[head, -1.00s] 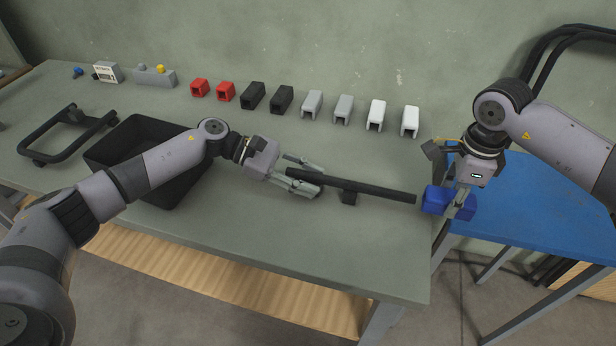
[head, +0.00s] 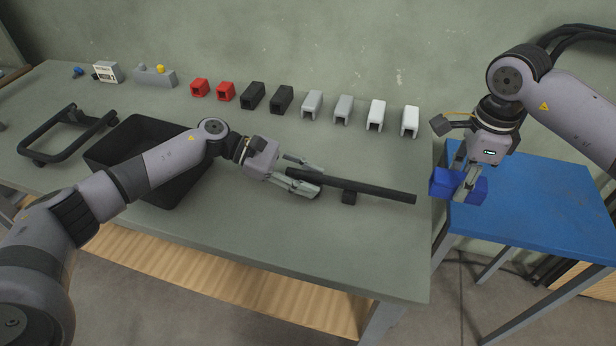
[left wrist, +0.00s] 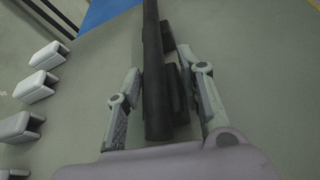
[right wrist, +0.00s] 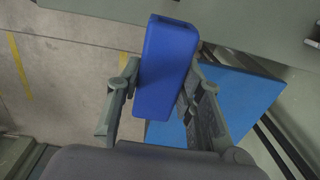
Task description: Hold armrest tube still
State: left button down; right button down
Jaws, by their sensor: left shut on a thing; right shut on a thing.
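The black armrest tube (head: 375,193) lies along the green-grey table, its right end near the table's right edge. My left gripper (head: 306,181) is around the tube's left end and shut on it. In the left wrist view the tube (left wrist: 151,60) runs between the two fingers (left wrist: 163,95). A small black block (head: 349,197) sits under the tube's middle. My right gripper (head: 464,184) is shut on a blue block (head: 442,182), held up past the table's right edge, apart from the tube. The right wrist view shows the blue block (right wrist: 165,65) between the fingers.
A black bin (head: 136,137) stands behind my left arm, and a black frame (head: 42,150) lies at the left. Red (head: 199,88), black, grey and white (head: 409,122) sleeves line the back. A blue table (head: 540,195) is at the right. The table's front middle is clear.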

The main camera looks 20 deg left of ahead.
aim_at(287, 171)
pick_arm(q)
jog(key=shift+s+a+f, duration=0.1)
jog(key=shift+s+f, duration=0.05)
jog(key=shift+f, duration=0.3)
jog(key=c, duration=1.5)
grip_release()
jog(key=o, duration=0.5)
jog(key=shift+w+r, duration=0.1)
jog(key=shift+w, duration=0.1)
pick_arm(e)
jog(key=shift+w+f, duration=0.15)
pick_arm(q)
jog(key=shift+r, duration=0.1)
jog(key=shift+a, duration=0.1)
jog(key=shift+b+v, duration=0.7)
jog(key=shift+v, duration=2)
pick_arm(e)
jog(key=shift+f, duration=0.7)
pick_arm(q)
jog(key=shift+b+v, duration=0.35)
jog(key=shift+v, duration=1.35)
pick_arm(e)
jog(key=shift+f, duration=0.35)
pick_arm(q)
jog(key=shift+r, duration=0.1)
